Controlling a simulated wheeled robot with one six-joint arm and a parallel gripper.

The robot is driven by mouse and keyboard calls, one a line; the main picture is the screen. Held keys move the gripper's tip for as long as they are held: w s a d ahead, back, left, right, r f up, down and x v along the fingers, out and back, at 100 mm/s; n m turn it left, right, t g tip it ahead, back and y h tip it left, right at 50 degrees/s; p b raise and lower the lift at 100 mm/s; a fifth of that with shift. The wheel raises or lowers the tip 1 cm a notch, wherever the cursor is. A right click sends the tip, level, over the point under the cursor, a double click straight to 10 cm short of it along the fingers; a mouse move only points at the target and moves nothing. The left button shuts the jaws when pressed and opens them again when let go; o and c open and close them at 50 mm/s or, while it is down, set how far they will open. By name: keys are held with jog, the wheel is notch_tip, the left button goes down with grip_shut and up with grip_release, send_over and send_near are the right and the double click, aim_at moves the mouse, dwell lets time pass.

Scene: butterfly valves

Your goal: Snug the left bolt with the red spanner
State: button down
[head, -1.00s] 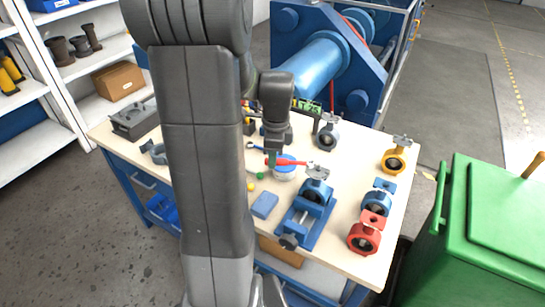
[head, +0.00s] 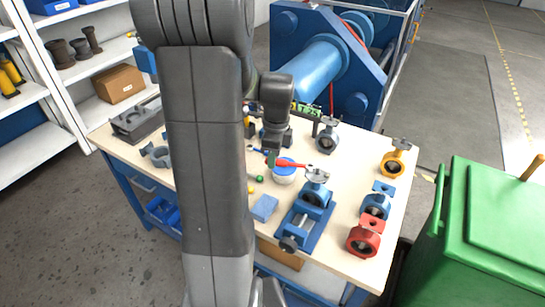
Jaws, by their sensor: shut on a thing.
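The red spanner (head: 294,165) lies roughly level, pointing right from my gripper (head: 272,160). My gripper is shut on its left end, above the bench near a white tub with a blue lid (head: 284,175). A blue butterfly valve (head: 316,194) with a grey top plate (head: 318,175) sits in a blue vise (head: 298,230). The spanner's right end appears beside the left edge of that plate; I cannot tell whether they touch. The bolts are too small to make out. My arm hides part of the bench.
A grey valve (head: 327,140), a yellow valve (head: 393,162), another blue valve (head: 376,206) and a red valve (head: 363,240) stand on the bench (head: 345,215). A blue block (head: 264,208) lies left of the vise. A green bin (head: 490,240) stands at the right.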

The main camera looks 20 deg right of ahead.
jog(key=shift+w, duration=0.1)
dwell(0.3)
jog(key=shift+w+d+m, duration=0.35)
jog(key=shift+w+m, duration=0.05)
jog(key=shift+m, duration=0.2)
jog(key=shift+r, duration=0.1)
jog(key=shift+w+d+m+p, duration=0.4)
jog(key=shift+w+m, duration=0.1)
jog(key=shift+m, duration=0.1)
jog(key=shift+w+d+m, duration=0.4)
jog(key=shift+m, duration=0.2)
jog(key=shift+d+p, duration=0.1)
jog(key=shift+p, duration=0.2)
